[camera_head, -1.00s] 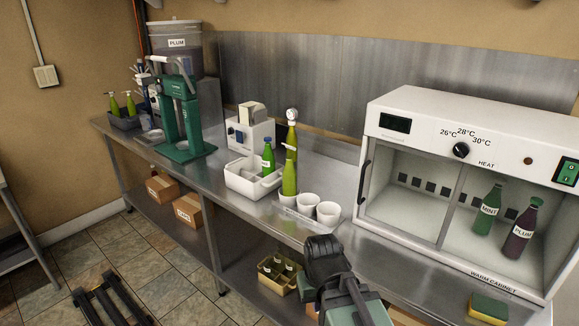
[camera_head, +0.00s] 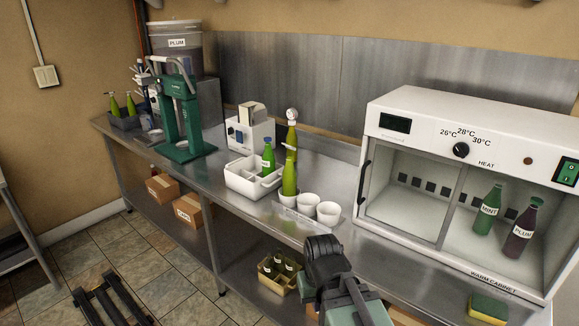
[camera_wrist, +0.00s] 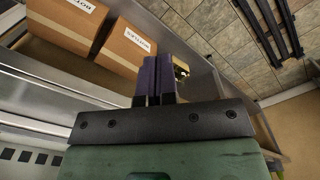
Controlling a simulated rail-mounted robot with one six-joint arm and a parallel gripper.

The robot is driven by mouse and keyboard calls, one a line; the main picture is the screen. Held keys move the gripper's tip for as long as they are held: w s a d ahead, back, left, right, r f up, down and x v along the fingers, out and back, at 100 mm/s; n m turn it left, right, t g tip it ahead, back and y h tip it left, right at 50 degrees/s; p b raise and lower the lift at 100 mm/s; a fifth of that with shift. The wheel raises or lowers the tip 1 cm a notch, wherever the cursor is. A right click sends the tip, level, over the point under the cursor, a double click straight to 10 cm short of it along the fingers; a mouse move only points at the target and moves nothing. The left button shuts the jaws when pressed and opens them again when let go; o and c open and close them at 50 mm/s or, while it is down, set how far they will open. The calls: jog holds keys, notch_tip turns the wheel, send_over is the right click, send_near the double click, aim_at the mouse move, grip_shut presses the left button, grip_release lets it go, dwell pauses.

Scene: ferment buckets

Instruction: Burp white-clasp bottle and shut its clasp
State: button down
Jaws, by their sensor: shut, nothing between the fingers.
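A green bottle with a blue top (camera_head: 268,158) stands in the white divided crate (camera_head: 245,186). My gripper (camera_wrist: 158,76) shows its purple fingers closed together and empty in the wrist view. In the head view my arm is low in front of the counter edge, apart from the bottles, and the fingertips cannot be made out.
White cups (camera_head: 327,212) stand by the front edge. The warm cabinet (camera_head: 462,138) at right holds MINT and PLUM bottles. A green press (camera_head: 182,125) and a white machine (camera_head: 249,130) stand at left. Cardboard boxes (camera_wrist: 66,22) sit on the lower shelf.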

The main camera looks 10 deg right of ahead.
aim_at(289, 147)
jog(key=c, duration=1.8)
grip_release()
